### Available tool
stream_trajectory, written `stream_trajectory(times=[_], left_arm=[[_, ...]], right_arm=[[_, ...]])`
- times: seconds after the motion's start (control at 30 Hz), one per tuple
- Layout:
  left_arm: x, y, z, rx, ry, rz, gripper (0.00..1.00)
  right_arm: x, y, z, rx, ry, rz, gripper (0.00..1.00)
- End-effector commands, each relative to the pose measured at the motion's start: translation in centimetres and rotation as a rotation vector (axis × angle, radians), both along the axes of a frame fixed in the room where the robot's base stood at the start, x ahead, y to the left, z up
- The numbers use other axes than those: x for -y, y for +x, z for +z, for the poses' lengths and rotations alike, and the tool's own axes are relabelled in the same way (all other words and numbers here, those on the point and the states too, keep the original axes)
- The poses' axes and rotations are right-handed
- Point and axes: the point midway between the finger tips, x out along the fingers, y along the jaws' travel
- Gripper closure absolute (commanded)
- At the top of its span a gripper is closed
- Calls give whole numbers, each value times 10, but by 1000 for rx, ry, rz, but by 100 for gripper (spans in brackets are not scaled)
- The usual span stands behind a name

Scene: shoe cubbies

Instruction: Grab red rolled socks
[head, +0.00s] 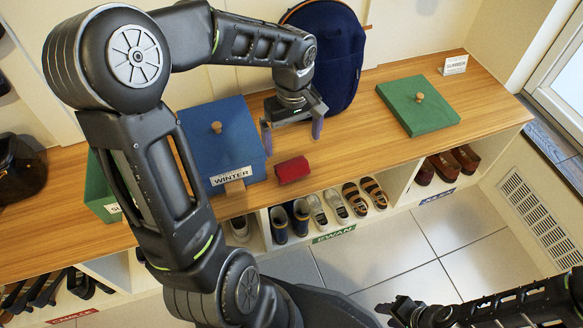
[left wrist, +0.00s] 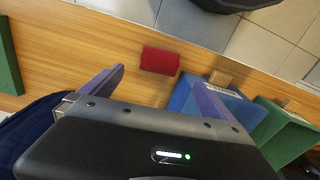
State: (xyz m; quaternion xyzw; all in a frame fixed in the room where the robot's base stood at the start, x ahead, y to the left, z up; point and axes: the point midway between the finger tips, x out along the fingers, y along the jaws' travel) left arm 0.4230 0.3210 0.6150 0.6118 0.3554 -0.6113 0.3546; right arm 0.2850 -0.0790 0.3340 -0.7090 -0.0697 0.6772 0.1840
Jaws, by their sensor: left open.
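The red rolled socks (head: 293,170) lie on the wooden bench top near its front edge, just right of the blue WINTER box (head: 221,142). My left gripper (head: 293,136) is open and empty above the bench, behind the socks, with its fingers apart. In the left wrist view the socks (left wrist: 160,60) lie just beyond the fingertips, roughly centred between the two purple fingers (left wrist: 160,77). They do not appear to be between the fingers. My right gripper (head: 405,311) is low at the bottom right, away from the bench, and its fingers are not clear.
A dark blue backpack (head: 328,58) stands against the wall behind my left gripper. A green lid (head: 418,105) with a wooden knob lies on the bench to the right. Cubbies with shoes (head: 338,207) are below the front edge. The bench between socks and green lid is clear.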

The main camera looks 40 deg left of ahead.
Motion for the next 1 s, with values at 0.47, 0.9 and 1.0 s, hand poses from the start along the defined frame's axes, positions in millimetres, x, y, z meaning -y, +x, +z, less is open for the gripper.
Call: stream_trajectory(times=[0.47, 0.9, 1.0], left_arm=[[1, 0, -59, 0, -1, -2, 0], [1, 0, -69, -2, -2, -2, 0], [0, 0, -84, -2, -2, -2, 0]], right_arm=[[5, 5, -18, 9, -7, -11, 64], [5, 5, -21, 9, -7, -13, 64], [6, 6, -27, 11, -10, -15, 64]])
